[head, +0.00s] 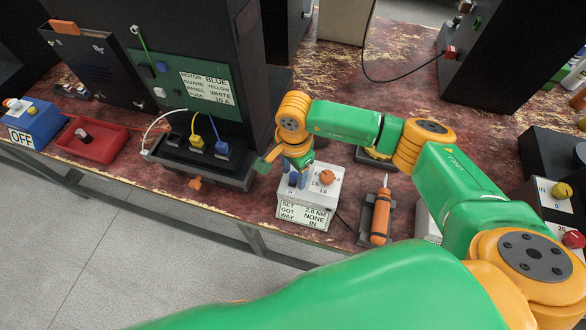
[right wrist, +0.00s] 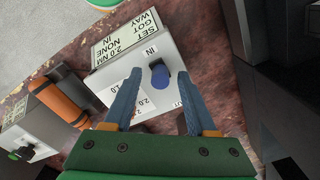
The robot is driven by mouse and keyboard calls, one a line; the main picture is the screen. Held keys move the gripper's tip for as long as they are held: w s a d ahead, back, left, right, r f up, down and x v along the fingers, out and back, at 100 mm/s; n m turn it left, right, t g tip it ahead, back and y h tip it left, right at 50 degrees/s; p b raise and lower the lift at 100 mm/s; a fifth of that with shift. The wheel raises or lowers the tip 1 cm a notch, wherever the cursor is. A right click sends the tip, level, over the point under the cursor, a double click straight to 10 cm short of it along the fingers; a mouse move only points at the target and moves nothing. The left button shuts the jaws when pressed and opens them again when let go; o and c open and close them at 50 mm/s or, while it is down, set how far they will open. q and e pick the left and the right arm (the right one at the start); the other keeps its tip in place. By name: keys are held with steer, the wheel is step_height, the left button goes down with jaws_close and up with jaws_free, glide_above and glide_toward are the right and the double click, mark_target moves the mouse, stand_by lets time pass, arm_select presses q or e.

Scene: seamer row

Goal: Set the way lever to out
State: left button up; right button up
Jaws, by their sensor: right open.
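The way lever (right wrist: 160,75) is a blue-capped lever on a black base, on top of a white tester box (head: 320,196). In the right wrist view it stands near the IN label, with a partly hidden label at the opposite end. The box's display (head: 303,215) reads SET 2.0 NM, GOT NONE, WAY IN. My right gripper (right wrist: 158,88) is open over the box, its blue fingers on either side of the lever; contact cannot be told. In the head view the gripper (head: 298,177) partly hides the lever. My left gripper is not in view.
An orange screwdriver (head: 381,214) lies in a holder right of the box. A black socket tray (head: 200,166) with coloured plugs stands to the left, below a green panel (head: 185,84). A red box (head: 93,139) and a blue OFF box (head: 36,122) are farther left.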

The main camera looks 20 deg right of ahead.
steer(key=shift+w+f, duration=0.1)
jaws_close()
stand_by(1.3)
